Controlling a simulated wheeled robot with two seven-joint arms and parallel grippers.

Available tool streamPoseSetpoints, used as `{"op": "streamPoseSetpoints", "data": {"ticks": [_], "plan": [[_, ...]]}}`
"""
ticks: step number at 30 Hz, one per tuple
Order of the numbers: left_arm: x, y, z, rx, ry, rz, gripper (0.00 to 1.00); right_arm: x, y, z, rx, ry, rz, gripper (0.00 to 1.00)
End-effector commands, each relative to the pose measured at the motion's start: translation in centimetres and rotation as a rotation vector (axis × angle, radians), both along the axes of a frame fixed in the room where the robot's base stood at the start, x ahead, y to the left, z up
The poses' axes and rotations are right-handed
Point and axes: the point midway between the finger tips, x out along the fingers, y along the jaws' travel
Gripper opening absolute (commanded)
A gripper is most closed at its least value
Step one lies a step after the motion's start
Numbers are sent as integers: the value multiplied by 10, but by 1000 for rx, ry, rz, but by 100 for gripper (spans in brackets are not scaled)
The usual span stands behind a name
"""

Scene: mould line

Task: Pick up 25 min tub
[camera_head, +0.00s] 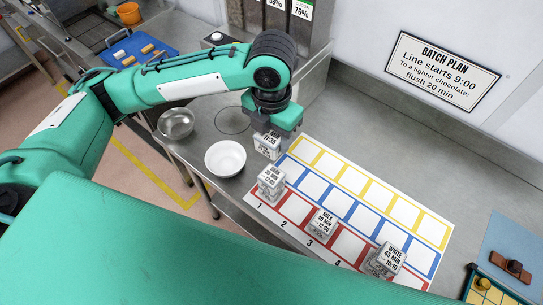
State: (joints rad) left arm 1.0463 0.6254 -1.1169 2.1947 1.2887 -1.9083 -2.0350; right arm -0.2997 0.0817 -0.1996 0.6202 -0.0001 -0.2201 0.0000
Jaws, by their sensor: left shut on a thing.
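My left gripper (270,130) points down and is shut on a small pale tub (267,147) at the back-left corner of the grid mat. The tub's label is partly hidden by the gripper; its minutes cannot be read. I cannot tell whether the tub touches the counter. Three other labelled tubs stand along the mat's red front row: one at slot 1 (271,183), the MILK 40 MIN tub (322,224) around slot 3, and the WHITE 45 MIN tub (384,260) near the right end. My right gripper is not in view.
The grid mat (447,229) has yellow, blue and red rows; the yellow and blue cells look empty. A white bowl (225,158) stands left of the held tub, with a metal bowl (176,123) farther left. A batch plan sign (443,71) hangs on the wall.

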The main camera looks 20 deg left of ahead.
Motion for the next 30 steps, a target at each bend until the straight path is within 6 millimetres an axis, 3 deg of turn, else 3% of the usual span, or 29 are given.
{"op": "streamPoseSetpoints", "data": {"ticks": [6,13,30], "plan": [[1,0,46,0,-4,-1,27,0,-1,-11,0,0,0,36],[0,0,71,0,-1,0,27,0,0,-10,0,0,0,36],[0,0,138,0,1,0,27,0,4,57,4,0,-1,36]]}}
